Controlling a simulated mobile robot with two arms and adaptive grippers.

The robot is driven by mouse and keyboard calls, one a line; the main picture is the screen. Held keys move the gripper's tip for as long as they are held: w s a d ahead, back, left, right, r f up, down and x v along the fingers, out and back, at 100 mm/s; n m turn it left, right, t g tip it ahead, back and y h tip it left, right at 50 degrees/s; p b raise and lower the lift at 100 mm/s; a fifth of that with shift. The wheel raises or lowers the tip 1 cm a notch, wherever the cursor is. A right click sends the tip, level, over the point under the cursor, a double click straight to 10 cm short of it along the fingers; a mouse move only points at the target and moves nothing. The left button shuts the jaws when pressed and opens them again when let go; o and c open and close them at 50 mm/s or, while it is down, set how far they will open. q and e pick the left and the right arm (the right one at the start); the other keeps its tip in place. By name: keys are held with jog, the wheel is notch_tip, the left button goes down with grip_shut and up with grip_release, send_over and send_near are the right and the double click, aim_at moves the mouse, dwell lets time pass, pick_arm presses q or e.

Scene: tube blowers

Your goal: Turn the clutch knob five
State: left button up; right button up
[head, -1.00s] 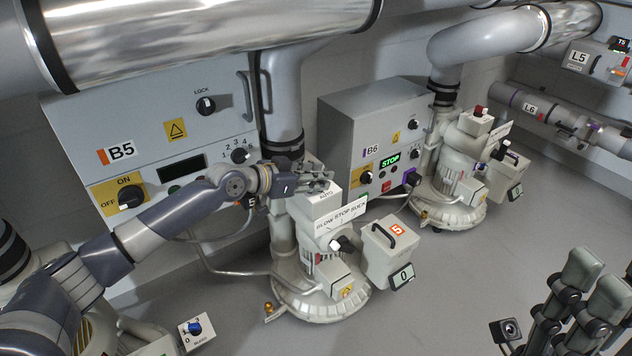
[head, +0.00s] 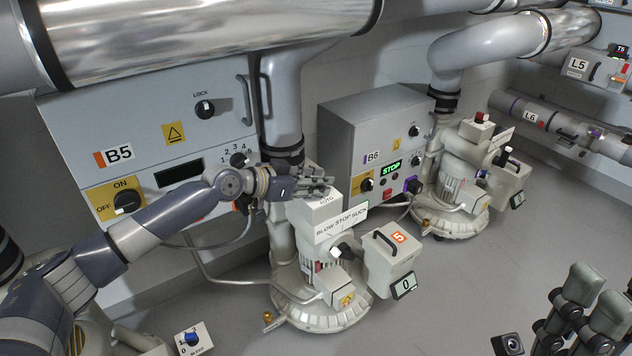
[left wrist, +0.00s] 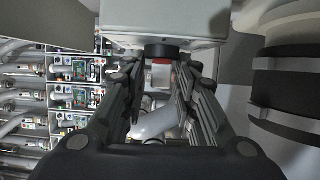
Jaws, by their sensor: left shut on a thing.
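Blower five is the pale machine below panel B5 in the head view, with a white top box (head: 322,218) lettered "BLOW STOP SUCK". My left gripper (head: 322,186) lies over the top of this box, and its fingers hide whatever is there. In the left wrist view, my left gripper (left wrist: 160,72) is shut with its fingers on both sides of a dark round knob (left wrist: 161,52) under a pale box face. A red and white part shows just beyond the knob. My right gripper (head: 592,300) is at the lower right, partly cut off and away from the machines; its opening is unclear.
Panel B5 (head: 165,100) with its switches stands behind my left arm. A grey pipe (head: 283,105) rises behind blower five. A box marked 5 (head: 390,268) hangs at its right. Blower six (head: 463,190) and cabinet B6 (head: 345,125) stand further right.

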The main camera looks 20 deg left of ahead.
pick_arm(q)
jog(key=shift+f, duration=0.15)
jog(key=o, duration=0.7)
jog(key=shift+s+a, duration=0.1)
jog(key=v, duration=1.1)
jog(key=shift+s+a+r, duration=0.2)
jog(key=shift+s, duration=0.1)
